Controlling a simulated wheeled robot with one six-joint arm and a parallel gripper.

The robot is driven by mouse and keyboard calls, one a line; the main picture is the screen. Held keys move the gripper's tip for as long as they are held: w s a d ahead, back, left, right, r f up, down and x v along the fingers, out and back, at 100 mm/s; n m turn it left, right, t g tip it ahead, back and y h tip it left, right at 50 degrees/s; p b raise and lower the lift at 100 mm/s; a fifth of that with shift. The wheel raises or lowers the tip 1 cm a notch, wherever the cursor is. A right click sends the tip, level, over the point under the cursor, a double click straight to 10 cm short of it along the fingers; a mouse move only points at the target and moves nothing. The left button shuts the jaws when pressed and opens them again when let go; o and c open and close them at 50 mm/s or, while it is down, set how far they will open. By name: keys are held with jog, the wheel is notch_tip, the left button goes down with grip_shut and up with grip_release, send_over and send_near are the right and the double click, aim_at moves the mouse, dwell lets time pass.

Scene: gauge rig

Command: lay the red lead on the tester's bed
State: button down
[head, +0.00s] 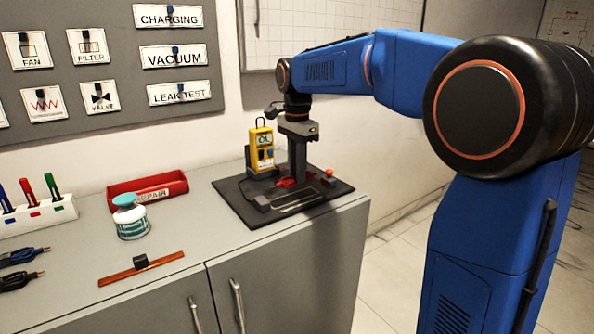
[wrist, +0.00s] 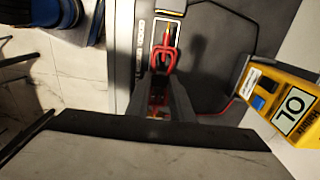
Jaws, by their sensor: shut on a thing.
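The red lead (head: 285,183) is low over the tester's dark base, at the lower end of my gripper (head: 296,181). In the wrist view my gripper (wrist: 161,76) is shut on the red lead (wrist: 165,57), whose forked red end shows just past the fingertips. The tester's yellow meter (head: 262,150) stands upright at the back of the base; it also shows in the wrist view (wrist: 289,103). The bed (wrist: 175,30), a light-outlined strip, lies beneath the lead's end in the wrist view. I cannot tell whether the lead touches it.
A dark base plate (head: 331,197) carries the tester near the counter's right end. A red knob (head: 328,173) sits on its right side.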

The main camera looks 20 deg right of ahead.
jog(key=shift+f, duration=2.15)
jog(key=c, duration=1)
grip_release()
jog(key=shift+r, duration=4.05)
